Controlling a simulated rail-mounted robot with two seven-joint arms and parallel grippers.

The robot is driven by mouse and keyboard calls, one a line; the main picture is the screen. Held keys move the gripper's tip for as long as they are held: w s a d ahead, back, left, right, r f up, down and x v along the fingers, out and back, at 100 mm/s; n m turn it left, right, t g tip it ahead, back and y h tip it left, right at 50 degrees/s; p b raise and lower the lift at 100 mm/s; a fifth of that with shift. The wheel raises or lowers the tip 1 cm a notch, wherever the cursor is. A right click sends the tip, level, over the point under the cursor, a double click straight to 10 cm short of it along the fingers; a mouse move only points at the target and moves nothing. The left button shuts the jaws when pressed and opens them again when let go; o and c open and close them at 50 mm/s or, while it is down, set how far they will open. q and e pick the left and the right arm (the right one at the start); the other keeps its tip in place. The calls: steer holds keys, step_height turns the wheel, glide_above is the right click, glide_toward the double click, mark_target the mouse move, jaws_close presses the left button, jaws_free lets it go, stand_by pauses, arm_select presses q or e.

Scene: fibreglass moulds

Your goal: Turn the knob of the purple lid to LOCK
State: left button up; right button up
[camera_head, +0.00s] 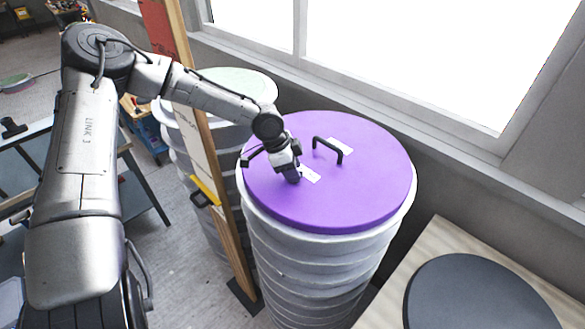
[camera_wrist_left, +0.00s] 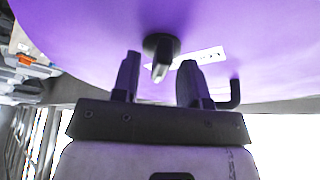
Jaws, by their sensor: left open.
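The purple lid (camera_head: 345,195) lies flat on a tall white ribbed drum. It has a black bar handle (camera_head: 328,149) and two white labels, one (camera_head: 311,174) beside my gripper. My left gripper (camera_head: 293,178) reaches down to the lid, left of the handle. In the left wrist view its two fingers (camera_wrist_left: 160,62) stand apart, with the dark knob (camera_wrist_left: 160,48) showing between and just beyond their tips; contact cannot be told. The knob's pointer is directed toward the gripper's base in that view. The label lettering is too small to read. In the head view the gripper hides the knob.
A second drum with a pale green lid (camera_head: 240,85) stands behind, at left. A wooden post (camera_head: 205,150) rises between it and my arm. The window wall runs close behind the purple-lidded drum. A dark round disc (camera_head: 480,295) lies on a light board at lower right.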

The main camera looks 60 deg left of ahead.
arm_select(q)
jaws_close()
